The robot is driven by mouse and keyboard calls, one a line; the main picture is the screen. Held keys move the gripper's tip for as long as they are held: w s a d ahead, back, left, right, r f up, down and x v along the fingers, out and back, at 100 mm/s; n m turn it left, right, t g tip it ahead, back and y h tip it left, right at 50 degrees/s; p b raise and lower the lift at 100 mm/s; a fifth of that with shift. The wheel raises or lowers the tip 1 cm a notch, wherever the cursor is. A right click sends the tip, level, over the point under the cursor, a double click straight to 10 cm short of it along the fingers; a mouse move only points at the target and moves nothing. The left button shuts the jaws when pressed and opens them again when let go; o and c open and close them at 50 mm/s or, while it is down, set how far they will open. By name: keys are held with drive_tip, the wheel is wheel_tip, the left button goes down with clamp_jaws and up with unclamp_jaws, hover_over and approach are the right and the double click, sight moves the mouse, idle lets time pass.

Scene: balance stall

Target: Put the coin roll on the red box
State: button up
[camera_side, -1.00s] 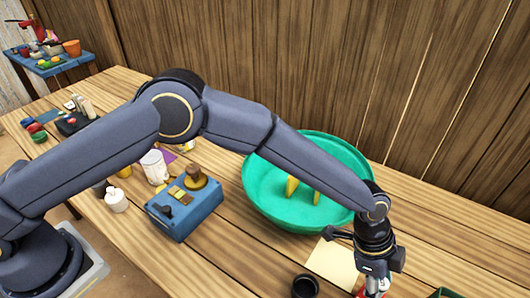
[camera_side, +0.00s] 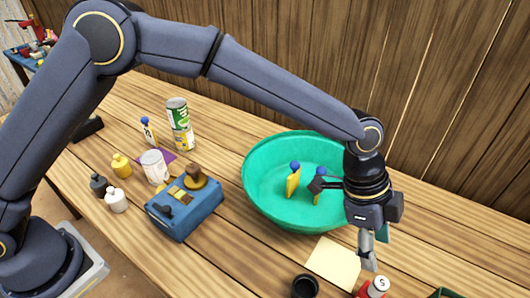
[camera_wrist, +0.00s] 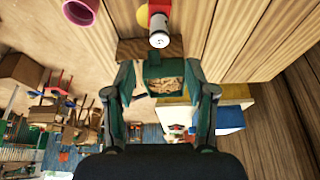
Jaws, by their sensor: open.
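A white cylinder (camera_side: 379,283) with a dark mark on its end shows at the bottom edge of the side view; it looks like the coin roll. Red (camera_side: 364,290) shows under and beside it, apparently the red box, mostly cut off by the frame. In the wrist view the white end (camera_wrist: 158,40) shows against red (camera_wrist: 159,20), seemingly resting on it, with yellow beside. My gripper (camera_side: 373,260) is above them, open and empty, with a gap below its fingertips. Its two fingers (camera_wrist: 160,70) are spread in the wrist view.
A teal basin (camera_side: 255,205) with yellow, blue-topped figures stands behind. A pale sheet (camera_side: 332,262) and a black cup (camera_side: 305,286) lie left of the gripper. A blue box (camera_side: 185,218) with brass pieces, bottles and cans stand farther left. A green box (camera_side: 446,293) is at bottom right.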

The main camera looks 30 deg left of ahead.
drive_tip(key=a+r+n+t+y, duration=0.1)
drive_tip(key=a+r+n, duration=0.3)
drive_tip(key=a, duration=0.5)
drive_tip(key=a+r+n+t+y, duration=0.1)
drive_tip(key=a+r+n+t, duration=0.1)
drive_tip(key=a+r, duration=0.55)
drive_tip(key=a+r+n+t, duration=0.1)
drive_tip(key=a+r+n, duration=0.25)
drive_tip(key=a, duration=0.65)
drive_tip(key=s+a+n+t+y, duration=0.1)
drive_tip(key=s+a+n+y, duration=0.1)
drive_tip(key=s+a+n, duration=0.7)
drive_tip(key=s+a, duration=0.6)
drive_tip(key=a, duration=0.3)
drive_tip(key=shift+s+r+t, duration=0.15)
drive_tip(key=shift+t, duration=0.25)
drive_tip(key=shift+a, duration=0.1)
